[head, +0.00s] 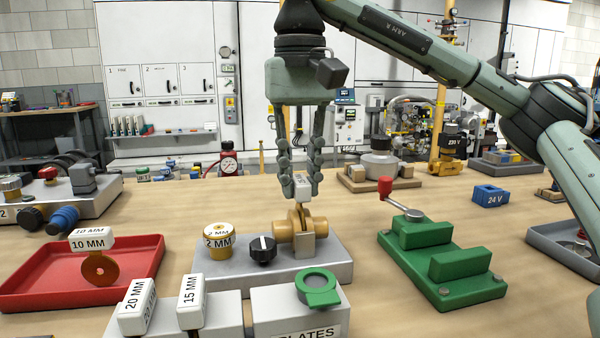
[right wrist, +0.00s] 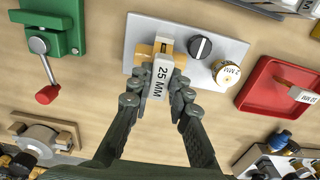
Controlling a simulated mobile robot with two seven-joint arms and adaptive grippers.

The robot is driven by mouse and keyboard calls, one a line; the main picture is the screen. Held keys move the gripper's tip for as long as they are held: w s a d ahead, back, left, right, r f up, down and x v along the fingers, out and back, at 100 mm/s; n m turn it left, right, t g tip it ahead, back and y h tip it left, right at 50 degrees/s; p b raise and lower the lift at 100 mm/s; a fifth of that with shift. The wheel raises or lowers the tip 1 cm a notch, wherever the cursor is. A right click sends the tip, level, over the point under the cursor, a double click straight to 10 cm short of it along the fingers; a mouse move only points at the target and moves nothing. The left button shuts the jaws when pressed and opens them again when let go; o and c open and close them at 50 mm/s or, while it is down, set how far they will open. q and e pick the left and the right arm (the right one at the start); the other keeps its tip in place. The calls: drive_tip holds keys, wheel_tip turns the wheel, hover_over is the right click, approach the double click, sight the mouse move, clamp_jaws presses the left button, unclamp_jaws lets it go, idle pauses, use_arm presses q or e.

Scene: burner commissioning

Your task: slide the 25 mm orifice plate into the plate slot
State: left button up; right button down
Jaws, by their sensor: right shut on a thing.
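My right gripper (head: 301,184) is shut on the white handle of the 25 mm orifice plate (head: 303,193), right above the brass plate holder (head: 317,225) on a grey base. The plate's thin brass edge shows below the handle, at the slot between the holder's brass parts. How deep it sits I cannot tell. In the right wrist view the "25 MM" label (right wrist: 161,78) faces the camera, between the fingertips (right wrist: 158,98), with the brass holder (right wrist: 146,52) just beyond. My left gripper is not in view.
A black knob (head: 262,250) and a "2 MM" brass cap (head: 218,240) stand left of the holder. A red tray (head: 40,285) holds the 10 mm plate (head: 99,266). The plate rack (head: 290,318) is in front; a green fixture (head: 440,265) is at right.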

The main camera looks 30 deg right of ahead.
drive_tip(key=shift+f+b, duration=0.5)
drive_tip(key=shift+f, duration=0.4)
drive_tip(key=c, duration=1.3)
unclamp_jaws()
drive_tip(key=shift+c, duration=0.2)
drive_tip(key=shift+r, duration=0.1)
